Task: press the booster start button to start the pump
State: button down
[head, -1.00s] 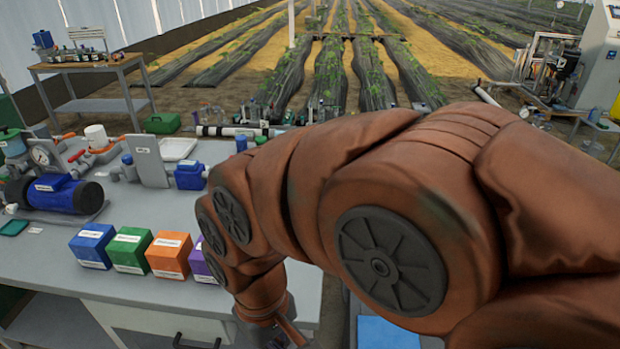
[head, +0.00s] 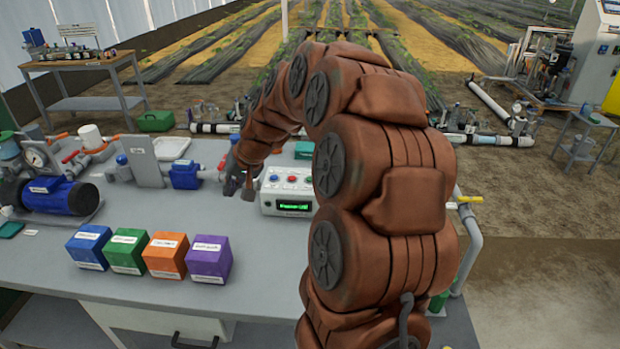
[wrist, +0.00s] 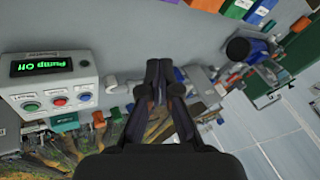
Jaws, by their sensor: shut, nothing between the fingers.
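The pale grey control box (head: 288,206) stands on the bench just left of my arm in the head view. Its green display (wrist: 42,65) reads "Pump Off" in the wrist view. Beside the display are a green button (wrist: 31,106), a red button (wrist: 59,101) and a blue button (wrist: 86,97); their small labels are not readable. My arm partly covers the box's right side in the head view. My gripper (head: 236,190) is shut and empty, left of the box in the head view. In the wrist view my gripper (wrist: 165,66) points past the box, apart from the buttons.
Blue, green, orange and purple blocks (head: 208,259) stand in a row on the front of the bench (head: 150,210). A blue motor pump (head: 58,194), an upright grey plate (head: 144,162) and a blue valve body (head: 185,175) are farther back. The bench surface between blocks and box is clear.

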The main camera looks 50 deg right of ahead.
jog(key=w+d+m+t+h, duration=0.2)
jog(key=w+d+m, duration=0.15)
jog(key=d, duration=1.05)
jog(key=m+h, duration=0.3)
send_over(311, 179)
notch_tip(311, 179, down, 2)
jog(key=shift+s+f+t+p, duration=0.1)
jog(key=shift+f+t+p, duration=0.05)
jog(key=shift+t+p, duration=0.25)
jog(key=shift+f, duration=0.1)
jog(key=shift+f+b, duration=2.5)
jog(key=shift+f, duration=1.8)
jog(key=shift+f+b, duration=0.4)
jog(key=shift+f, duration=0.05)
